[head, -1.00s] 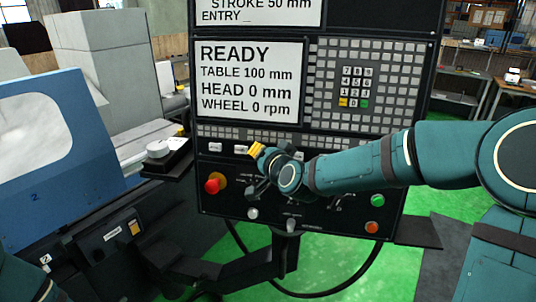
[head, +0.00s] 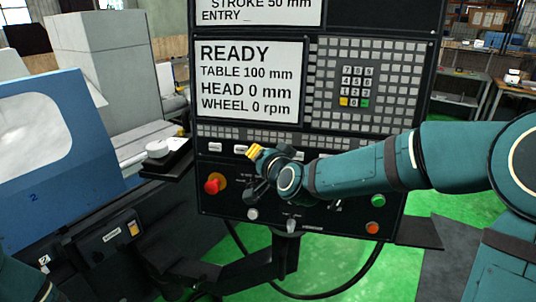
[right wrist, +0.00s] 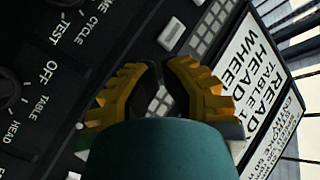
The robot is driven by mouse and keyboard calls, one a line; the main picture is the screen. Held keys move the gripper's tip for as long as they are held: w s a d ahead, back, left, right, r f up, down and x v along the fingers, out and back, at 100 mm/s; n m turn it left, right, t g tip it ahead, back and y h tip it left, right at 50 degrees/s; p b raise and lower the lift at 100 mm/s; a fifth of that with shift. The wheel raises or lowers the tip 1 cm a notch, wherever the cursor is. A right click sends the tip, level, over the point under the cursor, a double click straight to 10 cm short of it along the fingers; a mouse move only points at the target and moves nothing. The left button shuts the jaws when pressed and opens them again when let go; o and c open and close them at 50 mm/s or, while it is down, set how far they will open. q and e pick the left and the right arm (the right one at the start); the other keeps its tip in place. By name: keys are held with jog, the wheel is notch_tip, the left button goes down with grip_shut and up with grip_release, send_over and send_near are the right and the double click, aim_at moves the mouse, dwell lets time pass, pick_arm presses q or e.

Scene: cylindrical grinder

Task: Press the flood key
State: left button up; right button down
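The black control panel (head: 330,215) faces me, with a row of small white keys under its grey key rows. One white key (head: 215,147) is at the left of the row, and another (head: 240,150) is right beside my fingertips. Their labels are too small to read, so I cannot tell which is the flood key. My right gripper (head: 255,151) is in front of this row, its yellow fingers together and empty. In the right wrist view its fingertips (right wrist: 162,66) nearly meet just short of a white key (right wrist: 171,34); contact cannot be told. My left gripper is out of view.
A red emergency button (head: 212,186) is below left of my right gripper. Rotary switches, partly hidden by my right arm, are below it. The screen (head: 250,82) reads READY.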

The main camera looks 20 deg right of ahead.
jog(key=shift+s+a+r, duration=0.15)
jog(key=shift+s+a, duration=0.25)
jog(key=shift+s, duration=0.35)
jog(key=shift+s+a+r, duration=0.15)
jog(key=shift+s+a, duration=0.3)
jog(key=shift+s, duration=0.25)
jog(key=shift+s+a+r, duration=0.15)
jog(key=shift+s+a, duration=0.25)
jog(key=shift+s, duration=0.35)
jog(key=s+a+f+n+g+b, duration=0.1)
jog(key=f+g, duration=0.1)
jog(key=f, duration=0.6)
jog(key=s+a+f+n+g+y+b, duration=0.1)
jog(key=s+f+g, duration=0.1)
jog(key=f, duration=0.7)
jog(key=s+a+f+g+b, duration=0.1)
jog(key=f+g, duration=0.1)
jog(key=f, duration=0.6)
jog(key=s+a+f+n+g+b, duration=0.1)
jog(key=s+f+n+g, duration=0.2)
jog(key=s+f, duration=1.5)
notch_tip(320, 180, down, 4)
jog(key=g, duration=0.4)
jog(key=shift+a+n+y, duration=0.25)
jog(key=shift+n+y, duration=0.15)
